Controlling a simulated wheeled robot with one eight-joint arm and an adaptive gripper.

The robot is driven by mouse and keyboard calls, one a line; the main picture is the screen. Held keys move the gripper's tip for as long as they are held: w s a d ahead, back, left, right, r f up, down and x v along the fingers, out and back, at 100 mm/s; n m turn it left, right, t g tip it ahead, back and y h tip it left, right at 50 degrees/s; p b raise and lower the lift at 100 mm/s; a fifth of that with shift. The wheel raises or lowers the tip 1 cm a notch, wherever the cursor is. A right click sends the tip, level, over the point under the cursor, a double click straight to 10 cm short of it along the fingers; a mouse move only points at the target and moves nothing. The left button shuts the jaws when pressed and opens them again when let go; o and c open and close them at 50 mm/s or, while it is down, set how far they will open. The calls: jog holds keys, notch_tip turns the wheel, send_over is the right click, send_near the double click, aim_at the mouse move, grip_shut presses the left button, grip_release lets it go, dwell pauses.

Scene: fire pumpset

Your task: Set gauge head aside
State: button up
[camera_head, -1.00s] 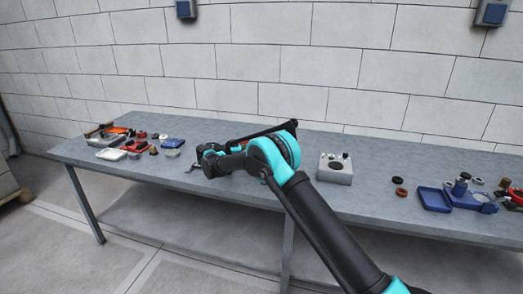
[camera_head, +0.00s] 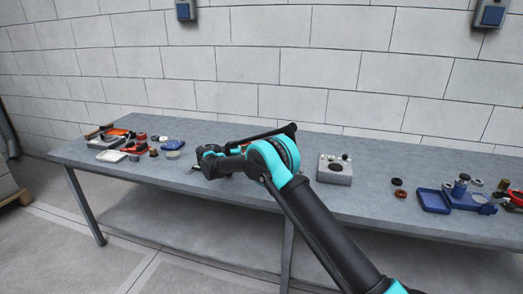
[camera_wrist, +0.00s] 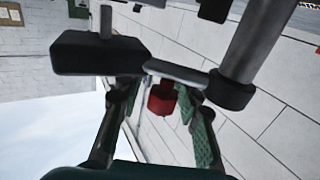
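My gripper (camera_head: 205,162) is low over the middle-left of the workbench (camera_head: 120,180) in the head view, largely hidden by my own dark wrist. I cannot make out the gauge head for certain in either view.
Left of my gripper lie a blue box (camera_head: 173,144), a round grey piece (camera_head: 173,155), a white tray (camera_head: 111,156) and several small parts. To the right are a grey block (camera_head: 334,171), two small rings and a blue tray (camera_head: 434,201). The bench's front middle is clear.

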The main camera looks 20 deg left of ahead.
jog(key=v, duration=0.7)
jog(key=shift+s+a, duration=0.15)
jog(key=shift+a, duration=0.05)
jog(key=shift+s, duration=0.1)
